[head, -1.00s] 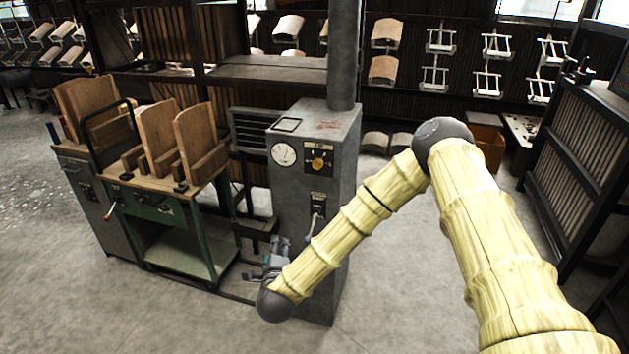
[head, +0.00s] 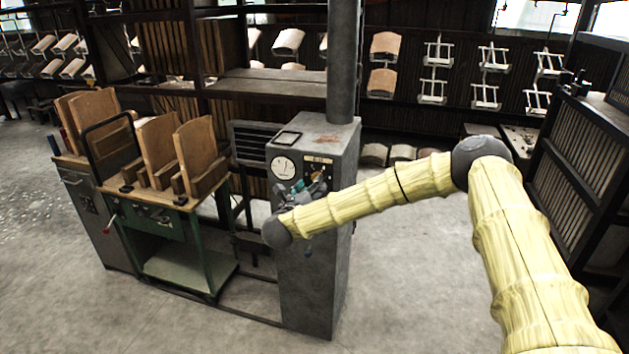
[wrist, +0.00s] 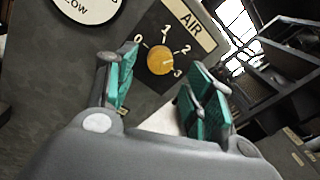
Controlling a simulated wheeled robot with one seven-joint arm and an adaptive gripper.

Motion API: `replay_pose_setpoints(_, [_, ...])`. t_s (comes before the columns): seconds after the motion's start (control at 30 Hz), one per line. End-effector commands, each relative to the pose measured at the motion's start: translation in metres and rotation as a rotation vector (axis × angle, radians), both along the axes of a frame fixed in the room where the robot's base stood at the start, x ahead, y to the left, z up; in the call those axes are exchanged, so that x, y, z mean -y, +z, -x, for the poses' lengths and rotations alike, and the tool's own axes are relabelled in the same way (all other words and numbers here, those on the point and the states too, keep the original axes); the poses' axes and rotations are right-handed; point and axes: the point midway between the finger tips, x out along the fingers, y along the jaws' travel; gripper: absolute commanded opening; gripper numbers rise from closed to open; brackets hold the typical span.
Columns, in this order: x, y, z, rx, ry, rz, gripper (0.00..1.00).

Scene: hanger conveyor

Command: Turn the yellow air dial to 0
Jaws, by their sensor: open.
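The yellow air dial (wrist: 160,60) sits on a dark plate under an AIR label in the wrist view, with the marks 0, 1, 2 and 3 around it. I cannot tell which mark it points to. My gripper (wrist: 164,92) is open and empty, its two green-padded fingers apart on either side of the dial's line and apparently short of it. In the head view my gripper (head: 304,188) is in front of the grey cabinet's upper face, close to the dial (head: 318,176), which is partly hidden there.
The grey cabinet (head: 305,285) carries a round white gauge (head: 284,167) left of the dial and a pipe (head: 343,60) on top. A green cart (head: 165,222) with wooden pieces stands to its left. Open floor (head: 410,270) lies right of the cabinet.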

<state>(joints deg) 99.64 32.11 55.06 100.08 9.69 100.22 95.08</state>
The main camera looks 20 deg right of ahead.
Motion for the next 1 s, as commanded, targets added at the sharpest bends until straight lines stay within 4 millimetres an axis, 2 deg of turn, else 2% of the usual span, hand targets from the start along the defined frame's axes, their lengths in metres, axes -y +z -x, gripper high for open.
replay_pose_setpoints(0.1, [0.01, 0.001, -0.013, 0.0, -0.001, 0.001, 0.52])
replay_pose_setpoints(0.3, [0.019, 0.0, -0.025, 0.0, 0.0, 0.001, 0.52])
replay_pose_setpoints(0.67, [0.022, -0.001, -0.028, 0.0, 0.001, 0.001, 0.52])
replay_pose_setpoints(0.9, [0.021, 0.0, -0.028, 0.0, 0.001, 0.001, 0.1])
replay_pose_setpoints(0.93, [0.021, 0.0, -0.028, 0.0, 0.001, 0.001, 0.07])
replay_pose_setpoints(1.0, [0.021, 0.0, -0.028, 0.0, 0.001, 0.001, 0.07])
